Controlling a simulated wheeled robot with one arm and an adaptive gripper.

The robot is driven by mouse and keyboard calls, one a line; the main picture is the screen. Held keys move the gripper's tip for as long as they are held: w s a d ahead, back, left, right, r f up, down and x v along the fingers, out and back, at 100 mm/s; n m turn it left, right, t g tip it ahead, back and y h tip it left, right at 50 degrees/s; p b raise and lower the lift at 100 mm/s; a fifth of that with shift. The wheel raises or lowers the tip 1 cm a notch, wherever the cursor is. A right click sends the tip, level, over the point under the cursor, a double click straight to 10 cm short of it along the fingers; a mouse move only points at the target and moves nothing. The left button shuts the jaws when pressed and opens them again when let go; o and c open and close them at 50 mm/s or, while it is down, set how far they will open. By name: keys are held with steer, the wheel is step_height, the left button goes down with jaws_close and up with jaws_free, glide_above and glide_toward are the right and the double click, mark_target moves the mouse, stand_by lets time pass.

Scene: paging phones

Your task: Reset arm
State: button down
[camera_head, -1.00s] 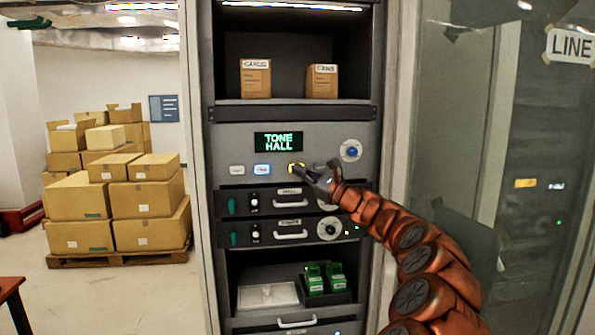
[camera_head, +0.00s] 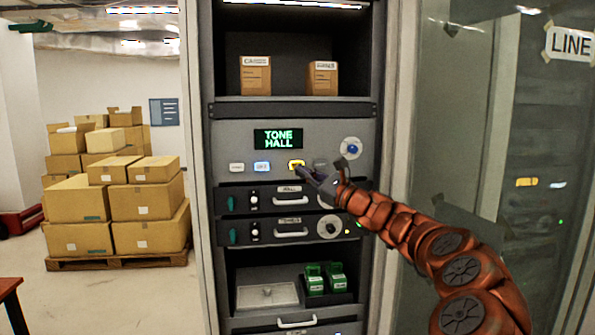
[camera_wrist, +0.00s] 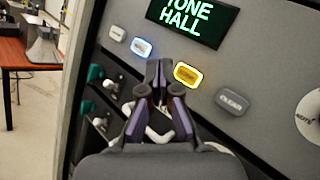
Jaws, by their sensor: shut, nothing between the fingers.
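My gripper (camera_head: 303,172) is shut and empty at the end of my orange-brown arm, in front of the rack panel (camera_head: 228,139). In the wrist view the closed fingertips (camera_wrist: 157,68) show between a blue-lit button (camera_wrist: 141,47) and a yellow-lit button (camera_wrist: 188,74). In the head view the yellow button (camera_head: 296,163) is just above the fingertips. I cannot tell whether the fingers touch the panel. The green display (camera_head: 278,139) above reads "TONE HALL".
Two small boxes (camera_head: 255,76) stand on the upper shelf. Handled drawers (camera_head: 290,201) and green devices (camera_head: 325,279) are below. Stacked cartons (camera_head: 150,215) fill the left. A glass door (camera_head: 480,110) stands on the right. A dial (camera_wrist: 308,118) sits on the panel.

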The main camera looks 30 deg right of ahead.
steer(key=shift+s+a, duration=0.3)
steer(key=shift+s, duration=0.3)
steer(key=shift+a, duration=0.1)
